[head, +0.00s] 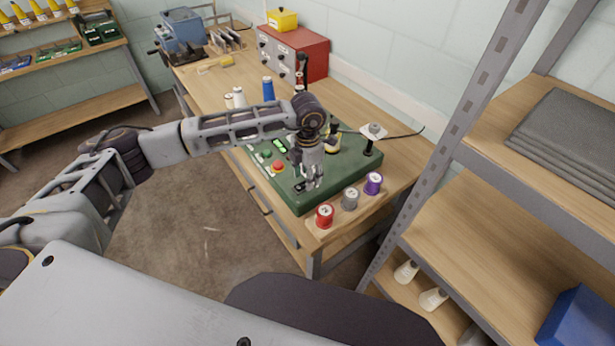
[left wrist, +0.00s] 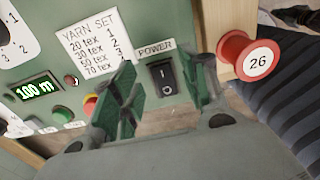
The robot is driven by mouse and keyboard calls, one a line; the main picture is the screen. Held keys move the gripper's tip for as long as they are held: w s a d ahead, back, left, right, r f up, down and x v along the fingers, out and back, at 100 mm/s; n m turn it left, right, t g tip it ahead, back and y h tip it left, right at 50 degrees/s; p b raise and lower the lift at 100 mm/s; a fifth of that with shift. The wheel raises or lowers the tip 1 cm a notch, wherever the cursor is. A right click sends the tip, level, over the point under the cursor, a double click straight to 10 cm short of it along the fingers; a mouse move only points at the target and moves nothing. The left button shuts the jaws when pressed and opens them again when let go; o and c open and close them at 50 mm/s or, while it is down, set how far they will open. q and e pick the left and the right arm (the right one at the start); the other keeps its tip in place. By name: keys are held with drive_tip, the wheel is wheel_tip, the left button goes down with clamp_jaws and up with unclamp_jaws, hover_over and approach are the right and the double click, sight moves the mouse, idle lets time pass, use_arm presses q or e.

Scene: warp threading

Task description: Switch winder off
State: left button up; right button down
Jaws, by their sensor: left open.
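The winder (head: 345,178) is a green box on the wooden bench in the head view. My left gripper (head: 310,187) hangs over its near edge, pointing down. In the left wrist view my left gripper (left wrist: 167,65) is open and empty, with one finger on each side of a black rocker power switch (left wrist: 162,77). The switch sits under the label POWER (left wrist: 156,48). I cannot tell whether the fingers touch the panel. A lit green display (left wrist: 37,89) reads about 100 m. My right gripper is not in view.
Red (head: 325,217), grey (head: 350,200) and purple (head: 373,184) spools stand along the bench's near edge beside the winder. The red spool marked 26 (left wrist: 248,57) is close to a finger in the wrist view. A metal shelf (head: 440,150) stands at right.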

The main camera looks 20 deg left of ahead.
use_arm(q)
drive_tip(key=shift+f, duration=0.95)
clamp_jaws()
